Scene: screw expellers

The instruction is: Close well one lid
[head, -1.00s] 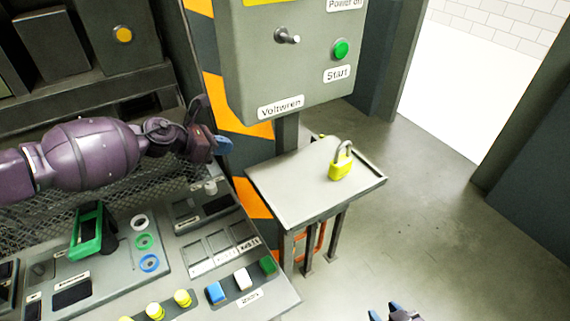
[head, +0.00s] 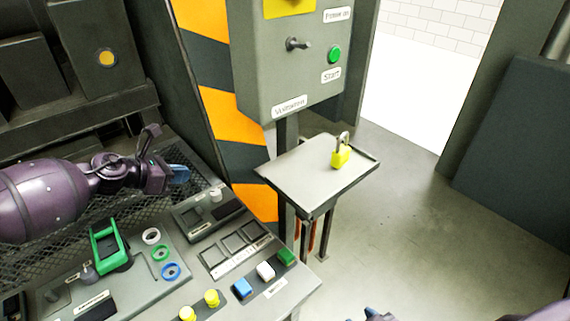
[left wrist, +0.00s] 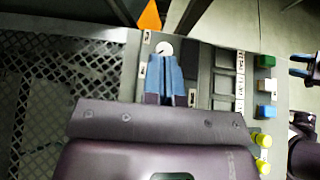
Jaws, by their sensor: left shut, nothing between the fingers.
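My left gripper (head: 180,174) is over the mesh at the back of the console, its blue fingers together and empty. In the left wrist view its fingertips (left wrist: 166,60) appear just in front of a round white knob (left wrist: 164,47); the gap is unclear. That knob (head: 215,195) stands beside a dark rectangular window on the console. Three square dark panels (head: 236,243) lie in a row above a label strip; I cannot tell which part is the well one lid. My right gripper (head: 375,315) is at the bottom edge; its fingers look apart in the left wrist view (left wrist: 302,66).
A green-framed device (head: 104,247), white, green and blue rings (head: 160,252), coloured buttons (head: 265,271) and yellow knobs (head: 211,298) crowd the console. A side shelf (head: 300,172) holds a yellow padlock (head: 341,154). A switch box (head: 285,75) stands behind. Floor at right is clear.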

